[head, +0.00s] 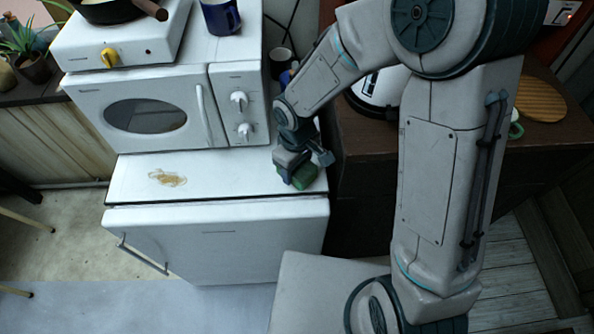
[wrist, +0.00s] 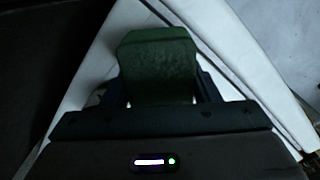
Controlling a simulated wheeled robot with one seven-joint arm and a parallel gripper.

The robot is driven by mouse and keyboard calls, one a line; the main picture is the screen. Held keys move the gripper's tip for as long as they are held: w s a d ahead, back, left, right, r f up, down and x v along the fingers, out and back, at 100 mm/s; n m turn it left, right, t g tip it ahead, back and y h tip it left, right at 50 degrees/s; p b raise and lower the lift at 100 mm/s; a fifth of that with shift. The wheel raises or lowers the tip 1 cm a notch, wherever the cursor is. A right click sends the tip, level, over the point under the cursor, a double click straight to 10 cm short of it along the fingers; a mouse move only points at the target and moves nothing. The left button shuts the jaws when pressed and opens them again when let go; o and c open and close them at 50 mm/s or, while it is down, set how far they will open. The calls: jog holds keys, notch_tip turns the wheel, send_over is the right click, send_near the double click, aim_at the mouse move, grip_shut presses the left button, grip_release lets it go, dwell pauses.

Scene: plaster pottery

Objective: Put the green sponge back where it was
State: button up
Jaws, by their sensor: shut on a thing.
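The green sponge (head: 304,176) is between the fingers of my gripper (head: 301,168), at the front right corner of the white fridge top (head: 225,180). My gripper is shut on it. In the wrist view the sponge (wrist: 158,65) sits between both fingers of my gripper (wrist: 160,85), with the white surface around it. Whether the sponge touches the fridge top or is just above it, I cannot tell. A brown stain (head: 167,178) lies on the left part of the fridge top.
A white microwave (head: 150,110) stands behind, with a hotplate (head: 120,40) and a blue mug (head: 221,16) on top. A dark brown cabinet (head: 365,180) stands to the right. The fridge top between stain and gripper is clear.

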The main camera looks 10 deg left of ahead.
jog(key=shift+f, duration=1.4)
jog(key=o, duration=0.8)
jog(key=shift+c, duration=0.2)
jog(key=shift+r, duration=0.1)
notch_tip(320, 180, up, 12)
jog(key=shift+r, duration=0.1)
jog(key=s+d+r+m+t, duration=0.1)
jog(key=s+d+r+m, duration=0.1)
jog(key=d, duration=0.5)
jog(key=s+d+r+m+t, duration=0.1)
jog(key=s+d+r+m, duration=0.2)
jog(key=d+r+m, duration=0.2)
jog(key=s+d+r+m+t, duration=0.1)
jog(key=s+d+r+m, duration=0.2)
jog(key=d, duration=0.7)
jog(key=shift+d+r+m, duration=0.3)
jog(key=shift+r+m, duration=0.35)
jog(key=shift+m, duration=0.15)
